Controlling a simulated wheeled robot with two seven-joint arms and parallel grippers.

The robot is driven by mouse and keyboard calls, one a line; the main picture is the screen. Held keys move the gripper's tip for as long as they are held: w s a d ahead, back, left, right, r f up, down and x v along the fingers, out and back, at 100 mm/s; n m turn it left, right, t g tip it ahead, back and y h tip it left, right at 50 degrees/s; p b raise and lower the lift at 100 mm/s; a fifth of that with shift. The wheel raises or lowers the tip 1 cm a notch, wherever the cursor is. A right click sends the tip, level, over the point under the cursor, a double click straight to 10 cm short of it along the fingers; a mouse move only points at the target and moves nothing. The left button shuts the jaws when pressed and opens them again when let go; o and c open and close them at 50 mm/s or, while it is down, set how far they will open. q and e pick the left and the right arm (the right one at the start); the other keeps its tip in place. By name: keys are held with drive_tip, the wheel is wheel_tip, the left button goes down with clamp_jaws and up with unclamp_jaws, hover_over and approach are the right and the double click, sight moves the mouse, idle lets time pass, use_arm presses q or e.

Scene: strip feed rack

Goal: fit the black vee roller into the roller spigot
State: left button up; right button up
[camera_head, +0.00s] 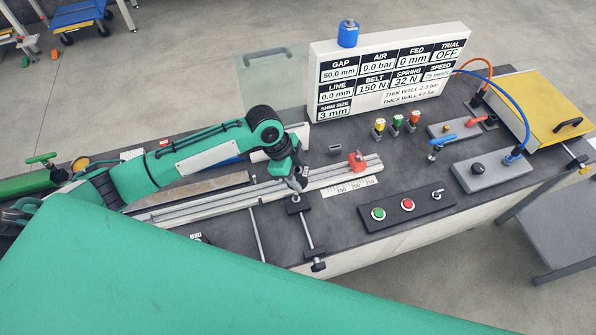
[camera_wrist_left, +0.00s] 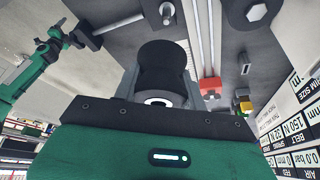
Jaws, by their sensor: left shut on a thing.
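My left gripper (camera_head: 297,183) is low over the rails near the middle of the bench. In the left wrist view, its grey fingers (camera_wrist_left: 158,90) are shut on the black vee roller (camera_wrist_left: 163,66), a dark waisted cylinder with a pale ring at its near end. In the head view the roller is hard to make out against the dark gripper. Beyond the roller, a black block with a small metal pin (camera_wrist_left: 167,12) shows in the wrist view; I cannot tell for sure whether this is the roller spigot. My right gripper is not in view.
Pale rails (camera_head: 215,205) run along the bench, with a red clamp (camera_head: 357,161) at their right end. A button box (camera_head: 407,207) stands in front, a white display board (camera_head: 390,72) behind. A black block on a rod (camera_head: 299,206) lies close to the gripper.

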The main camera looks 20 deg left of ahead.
sight(296, 193)
use_arm(q)
drive_tip(key=shift+w+a+f, duration=0.1)
drive_tip(key=shift+a+f, duration=0.15)
drive_tip(key=shift+f, duration=0.35)
drive_tip(key=shift+f+b, duration=1.15)
drive_tip(key=shift+f, duration=1.1)
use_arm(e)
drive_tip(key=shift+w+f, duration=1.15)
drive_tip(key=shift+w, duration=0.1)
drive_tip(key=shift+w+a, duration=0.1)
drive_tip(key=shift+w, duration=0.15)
use_arm(q)
drive_tip(key=shift+p, duration=0.65)
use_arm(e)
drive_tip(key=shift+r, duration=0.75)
use_arm(q)
drive_tip(key=shift+f+b, duration=0.3)
drive_tip(key=shift+f, duration=0.2)
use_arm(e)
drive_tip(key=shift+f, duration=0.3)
